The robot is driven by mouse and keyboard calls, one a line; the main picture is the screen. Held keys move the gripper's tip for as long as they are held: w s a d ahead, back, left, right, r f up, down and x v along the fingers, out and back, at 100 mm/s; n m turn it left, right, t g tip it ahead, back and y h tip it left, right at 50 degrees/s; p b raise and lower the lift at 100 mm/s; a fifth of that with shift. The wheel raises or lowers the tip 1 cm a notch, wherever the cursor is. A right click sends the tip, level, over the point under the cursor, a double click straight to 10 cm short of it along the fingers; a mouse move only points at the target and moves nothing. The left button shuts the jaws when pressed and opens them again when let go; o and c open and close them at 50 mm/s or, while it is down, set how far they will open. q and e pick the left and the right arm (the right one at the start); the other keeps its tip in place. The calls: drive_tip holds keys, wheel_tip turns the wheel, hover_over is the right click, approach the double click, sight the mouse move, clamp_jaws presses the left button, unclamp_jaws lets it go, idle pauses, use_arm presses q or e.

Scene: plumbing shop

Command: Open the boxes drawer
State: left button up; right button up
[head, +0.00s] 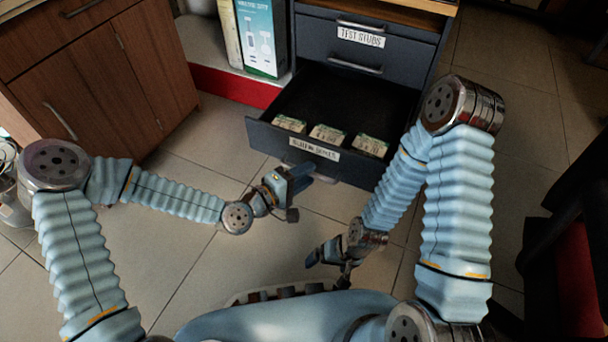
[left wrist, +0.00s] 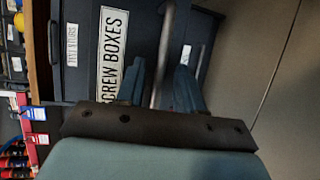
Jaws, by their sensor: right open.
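The boxes drawer (head: 362,166) is pulled well out of the dark cabinet in the head view. Its front label reads "SCREW BOXES", clearer in the left wrist view on the drawer front (left wrist: 140,35). Several small boxes (head: 328,134) stand in a row behind its front. My left gripper (head: 300,181) is just in front of the drawer front, below the label. In the left wrist view its two fingers (left wrist: 160,85) are apart, on either side of the drawer's bar handle (left wrist: 165,50), with gaps visible. My right gripper (head: 330,257) is open and empty near my base, apart from the drawer.
A closed drawer (head: 362,60) labelled "TEST STUBS" is above the open one. A wooden cabinet (head: 95,75) stands at the left, with a box (head: 262,38) on a red-edged shelf between. Tiled floor (head: 190,170) is free before the drawer. A dark object is at the right edge.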

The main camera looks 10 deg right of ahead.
use_arm(q)
drive_tip(key=p+v, duration=0.6)
drive_tip(key=v, duration=0.8)
drive_tip(key=shift+p, duration=0.3)
drive_tip(key=shift+d, duration=0.1)
drive_tip(key=s+a+f+m+g+y+p, duration=0.5)
drive_tip(key=s+a+f+g+y+p, duration=0.2)
drive_tip(key=s+a+f+y+p, duration=0.1)
drive_tip(key=shift+s+a+m+g+y, duration=0.25)
drive_tip(key=shift+m+g+y, duration=0.15)
drive_tip(key=shift+y, duration=0.2)
